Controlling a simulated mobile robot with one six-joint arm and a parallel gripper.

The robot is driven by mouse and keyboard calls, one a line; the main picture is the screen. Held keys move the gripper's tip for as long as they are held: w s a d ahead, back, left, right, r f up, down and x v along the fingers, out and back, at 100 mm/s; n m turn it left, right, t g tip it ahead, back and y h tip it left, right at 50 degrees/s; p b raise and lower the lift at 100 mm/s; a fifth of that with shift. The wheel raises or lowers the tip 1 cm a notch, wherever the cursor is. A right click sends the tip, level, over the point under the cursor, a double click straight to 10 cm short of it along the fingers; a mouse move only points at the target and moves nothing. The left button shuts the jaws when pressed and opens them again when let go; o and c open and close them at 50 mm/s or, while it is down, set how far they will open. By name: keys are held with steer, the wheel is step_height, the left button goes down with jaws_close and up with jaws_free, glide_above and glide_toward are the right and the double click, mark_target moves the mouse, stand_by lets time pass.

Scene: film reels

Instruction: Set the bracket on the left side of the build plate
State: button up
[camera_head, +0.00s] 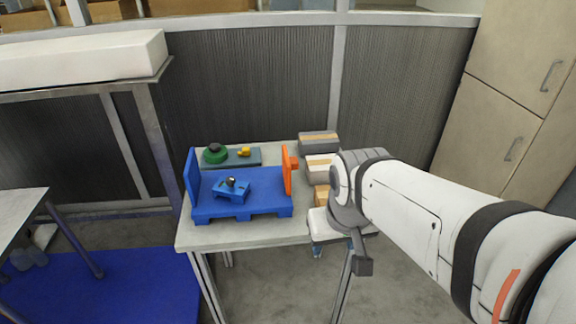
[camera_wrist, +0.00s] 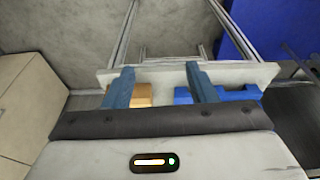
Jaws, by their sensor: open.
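A blue slotted base (camera_head: 265,205), probably the build plate, lies on the grey table. A tall blue upright panel (camera_head: 193,183) stands at its left end, and an orange upright piece (camera_head: 288,170) stands at its right end. A small blue block (camera_head: 232,194) with a dark part on top sits on the base. I cannot tell which piece is the bracket. My gripper (camera_head: 317,249) is at the table's front right, right of the base. In the wrist view my gripper (camera_wrist: 160,69) has its two blue fingers apart with nothing held between them.
A teal strip (camera_head: 232,157) with a green round piece (camera_head: 215,154) and a small yellow piece (camera_head: 244,152) lies behind the base. Grey, white and tan boxes (camera_head: 319,142) stand at the table's right. A grey ribbed partition (camera_head: 250,85) is behind. The table's front left is clear.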

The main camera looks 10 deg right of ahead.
steer(key=w+f+n+t+b, duration=0.1)
steer(key=w+f+t+b, duration=0.15)
steer(key=w, duration=0.75)
steer(key=n+t+y+b, duration=0.4)
steer(key=n+t+y, duration=0.1)
steer(key=t+y, duration=0.2)
glide_toward(231, 180)
steer(key=w+f, duration=0.1)
steer(key=w, duration=0.1)
steer(key=shift+w+a+f, duration=0.3)
steer(key=shift+w+f, duration=0.05)
steer(key=shift+f, duration=0.05)
steer(key=shift+w+a+y, duration=0.2)
steer(key=shift+a+y, duration=0.05)
steer(key=shift+y, duration=0.15)
steer(key=p+x, duration=0.1)
steer(key=x, duration=0.6)
steer(key=shift+w+a+r, duration=0.1)
steer(key=shift+a+r, duration=0.05)
steer(key=shift+a, duration=0.05)
jaws_close()
